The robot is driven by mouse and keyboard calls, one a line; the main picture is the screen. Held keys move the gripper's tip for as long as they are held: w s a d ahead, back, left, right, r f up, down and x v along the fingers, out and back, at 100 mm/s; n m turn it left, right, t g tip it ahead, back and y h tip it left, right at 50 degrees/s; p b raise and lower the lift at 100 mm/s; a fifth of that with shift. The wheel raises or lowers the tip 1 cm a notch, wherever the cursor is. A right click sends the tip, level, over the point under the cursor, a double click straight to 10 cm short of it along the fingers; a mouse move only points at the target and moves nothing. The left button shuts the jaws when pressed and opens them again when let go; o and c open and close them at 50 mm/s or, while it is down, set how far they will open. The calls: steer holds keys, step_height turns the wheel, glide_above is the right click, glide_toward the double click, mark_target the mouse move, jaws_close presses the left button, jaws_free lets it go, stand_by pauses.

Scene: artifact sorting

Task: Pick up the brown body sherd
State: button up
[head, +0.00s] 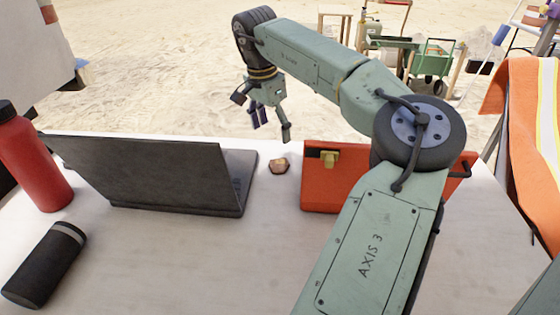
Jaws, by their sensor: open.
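The brown body sherd (279,166) is a small reddish-brown piece with a paler edge. It lies on the white table between the laptop and the orange case. My gripper (273,131) hangs above and slightly left of the sherd in the head view, apart from it. Its fingers are spread and nothing is between them. The exact height of the fingers over the table is hard to tell from this view.
A dark open laptop (150,172) stands left of the sherd. An orange case (322,186) with a brass latch is to its right, partly behind my arm. A red bottle (32,160) and a black cylinder (45,264) are at far left. The front middle of the table (220,265) is clear.

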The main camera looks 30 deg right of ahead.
glide_above(279, 165)
steer(key=a, duration=0.1)
step_height(279, 165, down, 5)
steer(key=shift+w+a+r, duration=0.1)
steer(key=shift+w+r, duration=0.05)
steer(key=shift+r, duration=0.05)
steer(key=shift+d+f+p, duration=0.15)
steer(key=shift+f+p, duration=0.15)
steer(key=shift+f, duration=0.6)
steer(key=shift+d+f+p, duration=0.2)
steer(key=shift+f+p, duration=0.05)
steer(key=shift+f, duration=0.7)
steer(key=shift+d+f+p, duration=0.15)
steer(key=shift+f+p, duration=0.15)
steer(key=shift+f, duration=0.6)
steer(key=shift+c, duration=0.2)
steer(key=c, duration=1.1)
